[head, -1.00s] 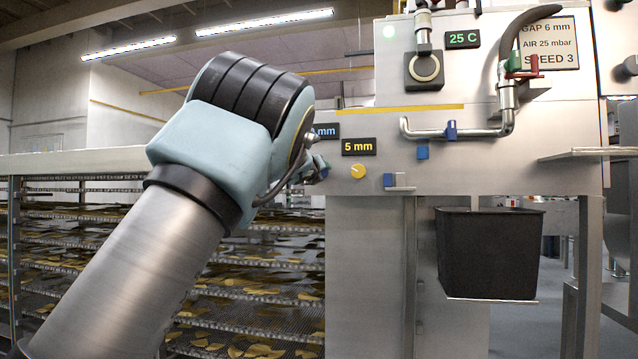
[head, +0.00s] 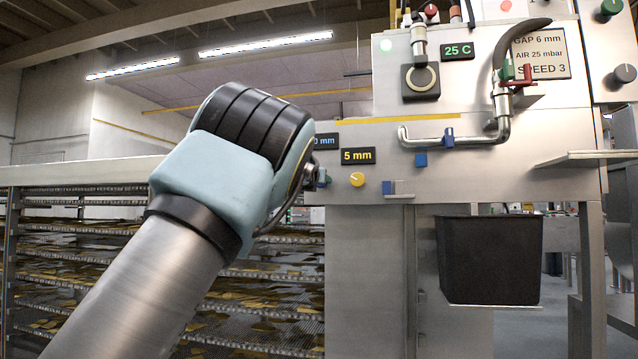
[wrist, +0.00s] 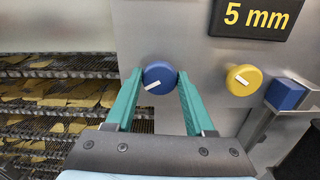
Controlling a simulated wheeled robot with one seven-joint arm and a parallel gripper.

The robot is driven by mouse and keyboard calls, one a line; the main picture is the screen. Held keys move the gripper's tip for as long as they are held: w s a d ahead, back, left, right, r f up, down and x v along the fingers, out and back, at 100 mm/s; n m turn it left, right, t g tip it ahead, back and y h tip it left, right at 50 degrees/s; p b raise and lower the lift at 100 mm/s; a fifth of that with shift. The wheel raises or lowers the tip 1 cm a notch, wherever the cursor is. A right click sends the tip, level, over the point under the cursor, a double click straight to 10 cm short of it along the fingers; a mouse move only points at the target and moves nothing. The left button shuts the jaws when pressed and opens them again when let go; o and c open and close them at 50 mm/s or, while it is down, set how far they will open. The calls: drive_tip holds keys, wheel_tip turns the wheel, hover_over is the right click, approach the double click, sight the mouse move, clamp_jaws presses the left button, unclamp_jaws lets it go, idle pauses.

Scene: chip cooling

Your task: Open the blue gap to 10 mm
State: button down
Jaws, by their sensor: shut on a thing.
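The blue knob (wrist: 159,78) with a white pointer mark shows in the wrist view. Its mark slants, lower at the left. My gripper (wrist: 158,85) has its green fingers shut on the knob, one on each side. In the head view my gripper (head: 318,178) is at the panel's left edge, mostly hidden behind my wrist. The blue-lettered display (head: 327,141) shows "0 mm" at its right end; its left part is hidden by my wrist.
The yellow knob (wrist: 243,80) is right of the blue one, under the yellow "5 mm" display (head: 358,156). A blue block (wrist: 285,94) is further right. Racks of chips (head: 80,270) stand at left. A black bin (head: 490,260) and bent pipe (head: 455,141) are to the right.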

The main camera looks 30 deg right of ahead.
idle(0.3)
drive_tip(key=shift+c, duration=1.3)
unclamp_jaws()
drive_tip(key=b+v, duration=0.5)
drive_tip(key=v, duration=0.5)
drive_tip(key=shift+s+a, duration=0.3)
